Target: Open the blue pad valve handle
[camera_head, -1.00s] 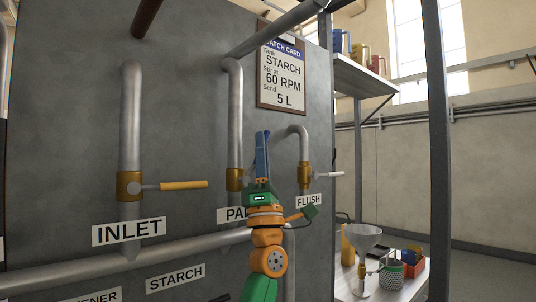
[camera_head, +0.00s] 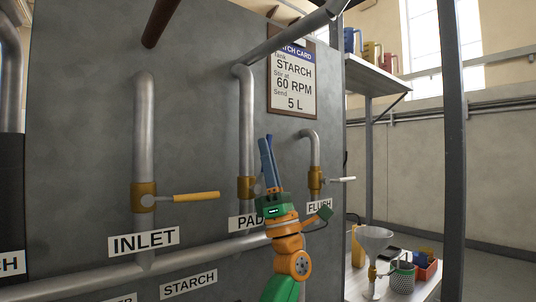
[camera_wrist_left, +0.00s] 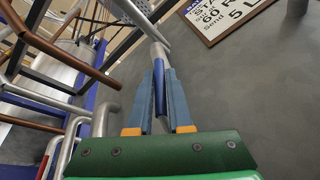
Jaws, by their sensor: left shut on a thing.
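The pad valve (camera_head: 246,188) is a brass body on a grey pipe, above the partly covered PAD label (camera_head: 244,222). My left gripper (camera_head: 267,145) stands just right of this valve with its blue fingers pointing up. In the left wrist view, the left gripper (camera_wrist_left: 166,95) is shut on the dark blue valve handle (camera_wrist_left: 160,92), which lies between its two fingers. In the head view the handle is hard to tell from the blue fingers, so its exact angle is unclear. My right gripper is not in view.
The inlet valve (camera_head: 144,197) with a yellow handle is on the left. The flush valve (camera_head: 316,182) with a white handle is close on the right. A batch card (camera_head: 293,84) hangs above. A bench with a funnel (camera_head: 374,238) stands at the lower right.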

